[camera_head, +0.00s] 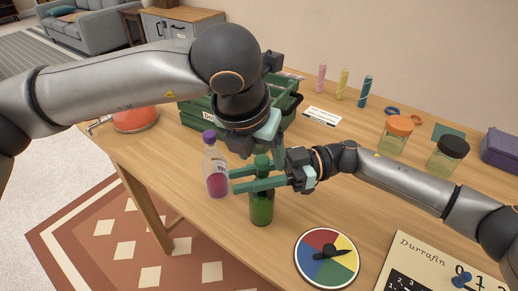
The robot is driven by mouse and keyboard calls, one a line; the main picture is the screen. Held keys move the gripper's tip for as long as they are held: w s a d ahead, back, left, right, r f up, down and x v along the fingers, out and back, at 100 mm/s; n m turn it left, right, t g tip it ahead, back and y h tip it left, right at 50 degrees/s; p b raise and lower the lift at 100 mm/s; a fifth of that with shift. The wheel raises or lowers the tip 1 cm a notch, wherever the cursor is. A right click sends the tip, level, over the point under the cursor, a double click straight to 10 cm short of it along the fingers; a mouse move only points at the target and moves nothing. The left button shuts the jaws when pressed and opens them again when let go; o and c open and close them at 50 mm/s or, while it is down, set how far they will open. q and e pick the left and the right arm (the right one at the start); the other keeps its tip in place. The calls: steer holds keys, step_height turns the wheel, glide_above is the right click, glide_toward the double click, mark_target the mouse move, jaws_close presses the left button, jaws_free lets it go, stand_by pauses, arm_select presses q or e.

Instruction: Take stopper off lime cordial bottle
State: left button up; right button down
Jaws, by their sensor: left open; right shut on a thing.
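The green lime cordial bottle (262,209) stands upright near the table's front edge. Its green stopper (262,161) shows at the top, in the neck. My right gripper (236,180) reaches in from the right and is shut on the bottle just below the stopper, its fingers across the upper part. My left gripper (264,146) is open and points down from above, right at the stopper. Its fingers are partly hidden by its own hand, so I cannot tell whether they touch the stopper.
A purple-capped bottle (216,172) stands close on the left. A green crate (196,117) is behind my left arm. A coloured spinner disc (312,272) lies in front. Jars with orange (397,136) and black (448,158) lids stand right. The table (350,195) has bare wood between them.

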arm_select(q)
steer(key=shift+c, duration=0.2)
jaws_close()
steer(key=shift+r, duration=0.3)
stand_by(1.0)
steer(key=shift+r, duration=0.9)
steer(key=shift+r, duration=0.1)
